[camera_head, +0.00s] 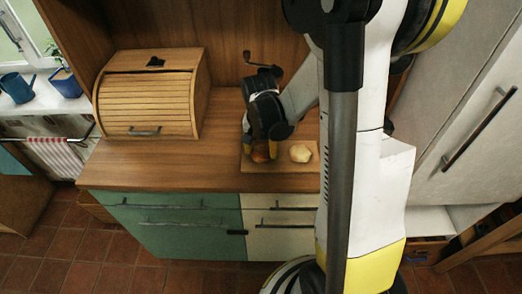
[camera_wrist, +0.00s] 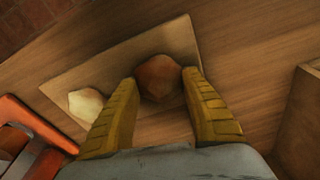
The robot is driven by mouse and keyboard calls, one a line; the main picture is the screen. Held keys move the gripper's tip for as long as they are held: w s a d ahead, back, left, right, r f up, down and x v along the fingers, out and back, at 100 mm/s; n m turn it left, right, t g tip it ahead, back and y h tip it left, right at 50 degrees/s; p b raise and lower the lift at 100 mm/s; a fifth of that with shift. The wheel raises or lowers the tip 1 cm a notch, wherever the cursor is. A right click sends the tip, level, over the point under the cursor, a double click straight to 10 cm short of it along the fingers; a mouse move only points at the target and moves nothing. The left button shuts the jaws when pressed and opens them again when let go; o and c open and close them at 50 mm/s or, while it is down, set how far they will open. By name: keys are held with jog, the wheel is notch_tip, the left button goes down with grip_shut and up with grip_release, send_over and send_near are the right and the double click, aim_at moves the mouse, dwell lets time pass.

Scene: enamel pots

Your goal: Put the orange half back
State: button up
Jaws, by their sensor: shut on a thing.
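A round orange-brown thing (camera_wrist: 158,77), which I take for the orange half, sits between the yellow fingers of my gripper (camera_wrist: 160,84) in the wrist view. The fingers are shut on its two sides. Its cut face cannot be made out. In the head view the orange half (camera_head: 260,156) shows low between the fingers of my gripper (camera_head: 258,152), over the wooden board (camera_head: 283,181). I cannot tell whether it touches the board. The board also shows in the wrist view (camera_wrist: 112,65).
A pale yellow roundish piece (camera_head: 300,153) lies on the board, right of my gripper. A mill with a crank (camera_head: 262,61) stands behind my gripper. A wooden bread box (camera_head: 147,97) stands at the left. The counter (camera_head: 190,160) between box and board is clear.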

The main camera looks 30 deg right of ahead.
aim_at(260, 151)
jog(key=o, duration=1.2)
jog(key=shift+f, duration=0.1)
notch_tip(260, 151, up, 12)
jog(key=s+a+p, duration=0.1)
jog(key=p, duration=0.5)
jog(key=s+a+r+n+t+y, duration=0.1)
jog(key=s+a+r+n+t, duration=0.5)
jog(key=s+a+r+n, duration=0.3)
jog(key=a+r, duration=0.2)
jog(key=a, duration=0.1)
jog(key=shift+s+a, duration=0.2)
jog(key=shift+s, duration=0.15)
jog(key=shift+f+b, duration=0.9)
jog(key=shift+b, duration=0.2)
